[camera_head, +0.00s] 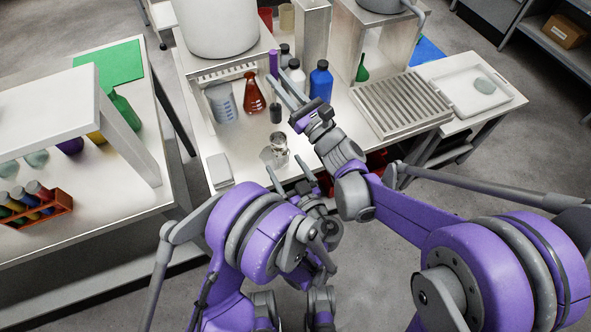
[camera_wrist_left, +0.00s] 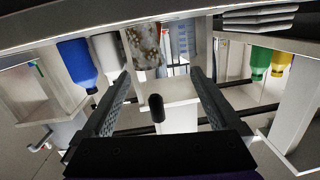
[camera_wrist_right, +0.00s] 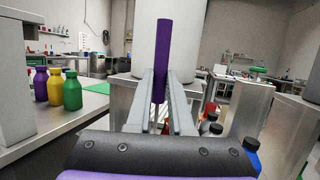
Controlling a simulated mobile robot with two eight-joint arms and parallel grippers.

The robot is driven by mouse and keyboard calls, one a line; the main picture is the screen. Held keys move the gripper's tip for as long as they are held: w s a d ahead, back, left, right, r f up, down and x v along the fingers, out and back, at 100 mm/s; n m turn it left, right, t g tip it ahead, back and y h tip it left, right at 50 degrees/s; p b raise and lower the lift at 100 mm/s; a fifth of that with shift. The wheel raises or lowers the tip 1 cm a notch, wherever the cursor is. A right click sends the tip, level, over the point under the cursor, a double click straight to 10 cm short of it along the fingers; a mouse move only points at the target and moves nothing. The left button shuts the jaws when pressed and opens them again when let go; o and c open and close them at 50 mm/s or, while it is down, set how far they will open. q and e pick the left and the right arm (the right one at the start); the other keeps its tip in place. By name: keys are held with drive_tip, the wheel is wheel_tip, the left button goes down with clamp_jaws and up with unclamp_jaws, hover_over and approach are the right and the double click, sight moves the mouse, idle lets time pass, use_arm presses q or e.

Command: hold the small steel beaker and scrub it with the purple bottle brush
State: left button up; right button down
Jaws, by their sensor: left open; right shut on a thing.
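The small steel beaker (camera_head: 279,146) stands on the white bench in the head view, shiny and open at the top. It also shows in the left wrist view (camera_wrist_left: 144,48), which looks upside down, beyond the fingertips. My left gripper (camera_head: 287,166) is open and empty, just on the near side of the beaker. My right gripper (camera_head: 277,80) is shut on the purple handle of the bottle brush (camera_head: 273,64); the handle also shows in the right wrist view (camera_wrist_right: 162,60). The dark brush head (camera_head: 275,112) hangs down, apart from the beaker; it shows in the left wrist view (camera_wrist_left: 156,107).
Behind the beaker stand a glass beaker (camera_head: 222,103), a red flask (camera_head: 254,95) and a blue bottle (camera_head: 320,82). A metal drying rack (camera_head: 400,103) is at right. A side table with a test-tube rack (camera_head: 38,210) is at left.

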sight(282, 146)
use_arm(q)
drive_tip(key=shift+t, duration=0.6)
drive_tip(key=x, duration=0.3)
drive_tip(key=d+x, duration=0.1)
drive_tip(key=x, duration=0.3)
drive_tip(key=d+x, duration=0.1)
drive_tip(key=x, duration=0.2)
drive_tip(key=shift+w+f, duration=0.25)
drive_tip(key=shift+w, duration=0.25)
drive_tip(key=shift+c, duration=0.2)
drive_tip(key=c, duration=1.4)
use_arm(e)
drive_tip(key=shift+f, duration=0.1)
drive_tip(key=shift+w+a+f+g+h, duration=0.1)
drive_tip(key=shift+w+f+g+h, duration=0.1)
drive_tip(key=shift+f, duration=0.15)
drive_tip(key=shift+w+a+f+g+h, duration=0.1)
drive_tip(key=shift+f+h, duration=0.1)
drive_tip(key=shift+f, duration=0.15)
